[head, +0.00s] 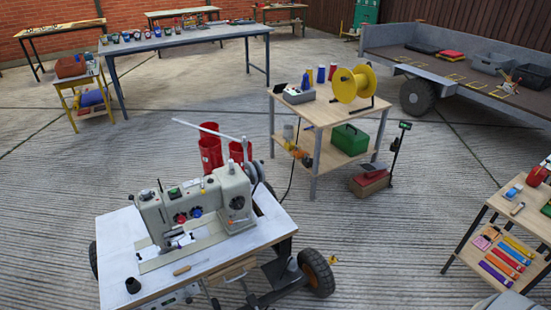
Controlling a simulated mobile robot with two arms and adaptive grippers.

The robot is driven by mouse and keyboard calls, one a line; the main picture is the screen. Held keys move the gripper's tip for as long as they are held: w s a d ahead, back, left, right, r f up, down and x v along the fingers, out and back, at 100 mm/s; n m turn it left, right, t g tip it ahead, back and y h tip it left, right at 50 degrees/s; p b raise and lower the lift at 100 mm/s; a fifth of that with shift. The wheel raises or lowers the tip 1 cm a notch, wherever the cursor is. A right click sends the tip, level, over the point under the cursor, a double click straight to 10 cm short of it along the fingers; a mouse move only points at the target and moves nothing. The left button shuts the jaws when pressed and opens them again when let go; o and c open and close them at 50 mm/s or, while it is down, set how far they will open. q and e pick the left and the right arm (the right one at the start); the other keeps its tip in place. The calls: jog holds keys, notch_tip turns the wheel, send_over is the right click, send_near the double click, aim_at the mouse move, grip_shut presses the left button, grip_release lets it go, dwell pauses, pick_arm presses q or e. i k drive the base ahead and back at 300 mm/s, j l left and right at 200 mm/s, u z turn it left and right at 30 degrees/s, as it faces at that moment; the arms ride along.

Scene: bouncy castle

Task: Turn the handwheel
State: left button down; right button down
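A beige industrial sewing machine (195,205) stands on a white-topped wheeled cart in the lower left of the head view. A grey round wheel (258,173), which looks like the handwheel, sits at the machine's right end, seen at an angle. Part of it is hidden behind the machine head. Neither of my grippers is in view, and nothing touches the wheel.
The cart top (115,240) carries a small dark cup (133,285) and a wooden-handled tool (188,267). Red cylinders (210,152) stand behind the machine. A wooden table (318,112) with a yellow reel (354,84) is beyond. Concrete floor (385,255) is open to the right.

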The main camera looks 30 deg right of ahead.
aim_at(250, 171)
jog(key=l+u, duration=0.1)
jog(key=l, duration=0.55)
jog(key=l+u, duration=0.1)
jog(key=l, duration=0.5)
jog(key=k+l+u, duration=0.1)
jog(key=l, duration=0.55)
jog(key=k+l+u, duration=0.1)
jog(key=l, duration=0.5)
jog(key=k+l+u, duration=0.1)
jog(key=l, duration=0.55)
